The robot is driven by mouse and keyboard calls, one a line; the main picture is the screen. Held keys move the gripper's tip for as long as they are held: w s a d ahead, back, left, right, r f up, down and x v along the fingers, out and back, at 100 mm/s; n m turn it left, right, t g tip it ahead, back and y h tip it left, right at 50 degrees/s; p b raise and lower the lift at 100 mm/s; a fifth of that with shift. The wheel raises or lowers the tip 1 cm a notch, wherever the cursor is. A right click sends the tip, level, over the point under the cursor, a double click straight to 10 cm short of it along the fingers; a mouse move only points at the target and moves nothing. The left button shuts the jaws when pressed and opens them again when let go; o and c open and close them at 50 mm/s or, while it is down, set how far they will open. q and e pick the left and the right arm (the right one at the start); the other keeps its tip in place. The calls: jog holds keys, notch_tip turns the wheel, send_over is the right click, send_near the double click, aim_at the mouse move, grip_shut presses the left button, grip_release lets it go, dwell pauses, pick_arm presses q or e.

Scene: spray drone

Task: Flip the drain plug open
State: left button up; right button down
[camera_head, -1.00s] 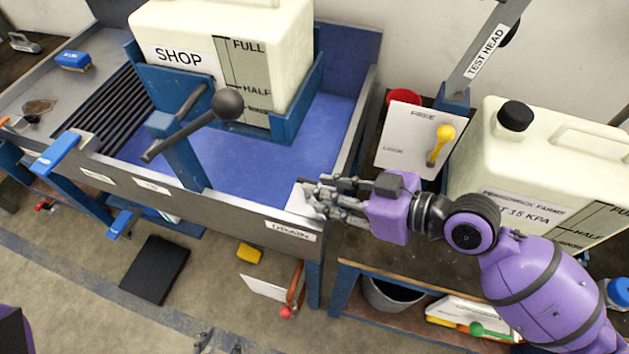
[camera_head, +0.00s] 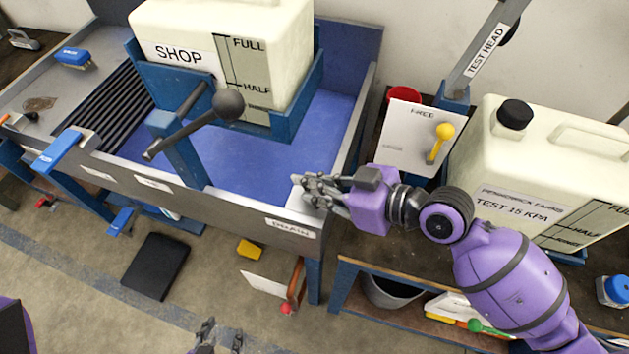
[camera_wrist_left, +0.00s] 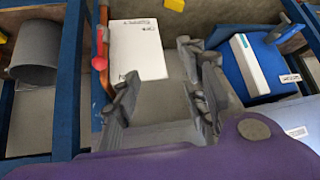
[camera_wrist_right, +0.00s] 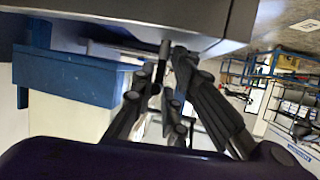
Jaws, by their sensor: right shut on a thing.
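The DRAIN label (camera_head: 291,228) is on the front rim of the blue-lined basin (camera_head: 255,160). My right gripper (camera_head: 318,192) is at the basin's front right corner, above that label, by a small white plate (camera_head: 297,204). In the right wrist view, its fingers (camera_wrist_right: 168,85) close around a small grey post-like piece (camera_wrist_right: 165,48), likely the drain plug. The fingers hide most of it, so its tilt cannot be told. My left gripper (camera_head: 217,338) is low in front of the basin. In the left wrist view its fingers (camera_wrist_left: 160,95) are apart and empty.
Below the basin, a copper pipe with a red knob (camera_head: 286,309) hangs beside a white card (camera_head: 263,284). A black-knobbed lever (camera_head: 228,105) stands over the basin. A yellow-handled lever board (camera_head: 407,140) and the test tank (camera_head: 560,170) stand to the right.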

jog(key=shift+w+d, duration=0.1)
notch_tip(320, 180, up, 5)
jog(key=p, duration=0.2)
jog(key=shift+p, duration=0.4)
jog(key=shift+w+f, duration=0.1)
jog(key=c, duration=1.9)
grip_release()
pick_arm(q)
jog(key=r, duration=0.1)
jog(key=w+r, duration=0.1)
jog(key=r, duration=0.1)
pick_arm(e)
jog(key=shift+f, duration=0.15)
pick_arm(q)
jog(key=shift+w, duration=0.1)
pick_arm(e)
jog(key=v, duration=1.2)
jog(key=shift+s, duration=0.2)
